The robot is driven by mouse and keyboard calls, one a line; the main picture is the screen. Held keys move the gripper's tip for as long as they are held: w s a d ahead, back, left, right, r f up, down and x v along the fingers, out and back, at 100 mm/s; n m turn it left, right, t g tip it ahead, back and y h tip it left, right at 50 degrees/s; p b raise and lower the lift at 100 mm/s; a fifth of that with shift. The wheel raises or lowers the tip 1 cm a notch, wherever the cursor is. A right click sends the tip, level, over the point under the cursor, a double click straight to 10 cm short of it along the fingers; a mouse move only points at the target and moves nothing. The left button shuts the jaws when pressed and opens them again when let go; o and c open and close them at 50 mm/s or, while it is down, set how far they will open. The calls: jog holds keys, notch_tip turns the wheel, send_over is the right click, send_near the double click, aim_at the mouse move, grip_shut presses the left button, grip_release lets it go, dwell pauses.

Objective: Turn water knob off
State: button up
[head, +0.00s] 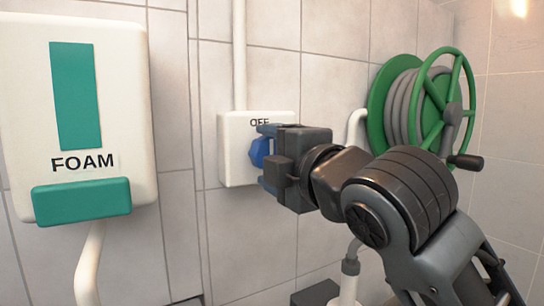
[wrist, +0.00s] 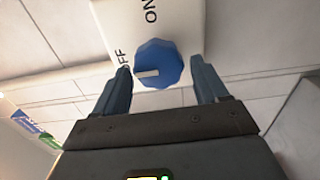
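The water knob (head: 259,153) is a blue faceted dial on a white wall box (head: 234,150) with OFF printed above it. It also shows in the wrist view (wrist: 160,58), where its white mark lies on the side nearest the OFF lettering; ON is printed on another side. My gripper (head: 266,156) is at the box front and partly hides the knob. In the wrist view my gripper (wrist: 161,76) is open, with one blue-grey finger on each side of the knob. The left finger is very close to it, and a gap shows at the right. I cannot tell if either touches.
A white FOAM dispenser (head: 118,110) with green panels hangs at the left. A green hose reel (head: 437,100) with a crank handle is on the wall at the right. A white pipe (head: 239,55) runs up from the box. Bare tiles lie below the box.

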jog(key=shift+o, duration=0.5)
jog(key=shift+d, duration=0.1)
jog(key=v, duration=0.7)
jog(key=shift+s+d, duration=0.15)
jog(key=shift+s, duration=0.15)
